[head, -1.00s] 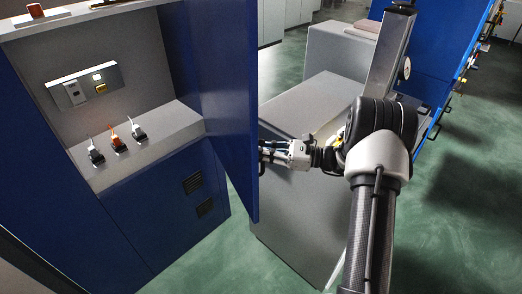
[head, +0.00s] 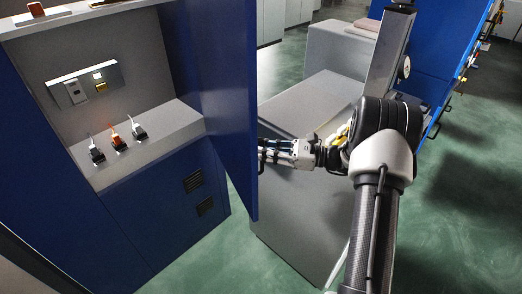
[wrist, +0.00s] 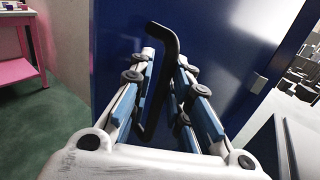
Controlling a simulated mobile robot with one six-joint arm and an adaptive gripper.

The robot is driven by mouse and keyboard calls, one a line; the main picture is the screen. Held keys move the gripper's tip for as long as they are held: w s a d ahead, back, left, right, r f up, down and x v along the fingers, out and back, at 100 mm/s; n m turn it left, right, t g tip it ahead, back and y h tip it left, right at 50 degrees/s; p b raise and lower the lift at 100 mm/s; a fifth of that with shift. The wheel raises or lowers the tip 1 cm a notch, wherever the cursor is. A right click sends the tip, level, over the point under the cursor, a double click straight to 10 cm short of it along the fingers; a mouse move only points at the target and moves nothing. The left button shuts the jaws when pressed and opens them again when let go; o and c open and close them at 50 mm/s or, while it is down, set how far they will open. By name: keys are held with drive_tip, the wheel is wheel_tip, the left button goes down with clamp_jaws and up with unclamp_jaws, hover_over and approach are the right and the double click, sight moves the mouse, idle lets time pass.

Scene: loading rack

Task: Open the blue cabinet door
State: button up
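The blue cabinet door (head: 222,105) stands swung wide open, its free edge towards the camera, and the lit cabinet interior (head: 110,80) shows to its left. My gripper (head: 268,153) is at the right face of the door, close to its free edge. In the wrist view, the black bar handle (wrist: 163,85) on the door (wrist: 225,50) runs between the two blue-padded fingers of my gripper (wrist: 166,60).
Inside the cabinet are a switch panel (head: 88,85) and several small switches on a ledge (head: 165,130). A grey box-shaped unit (head: 310,110) stands just behind and under my arm. Green floor (head: 455,220) is clear at the right. A pink table (wrist: 18,68) shows in the wrist view.

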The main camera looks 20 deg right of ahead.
drive_tip(key=v, duration=1.1)
drive_tip(key=shift+f, duration=0.1)
drive_tip(key=s+a+r+n+g+h+b, duration=0.1)
drive_tip(key=s+a+r+n+g+h, duration=0.2)
drive_tip(key=a, duration=0.4)
drive_tip(key=s+a+r+n+g+h, duration=0.1)
drive_tip(key=s+a+r+n+g, duration=0.15)
drive_tip(key=s+a+n, duration=0.3)
drive_tip(key=s+a+r+n+g+h+b, duration=0.1)
drive_tip(key=s+a+r+n+g+h, duration=0.15)
drive_tip(key=a, duration=0.45)
drive_tip(key=s+n+t+h+b, duration=0.1)
drive_tip(key=s+n+t+h, duration=0.2)
drive_tip(key=s+n+h, duration=0.6)
drive_tip(key=s+n, duration=0.4)
drive_tip(key=s, duration=0.3)
drive_tip(key=shift+f+t, duration=0.25)
drive_tip(key=shift+t, duration=0.05)
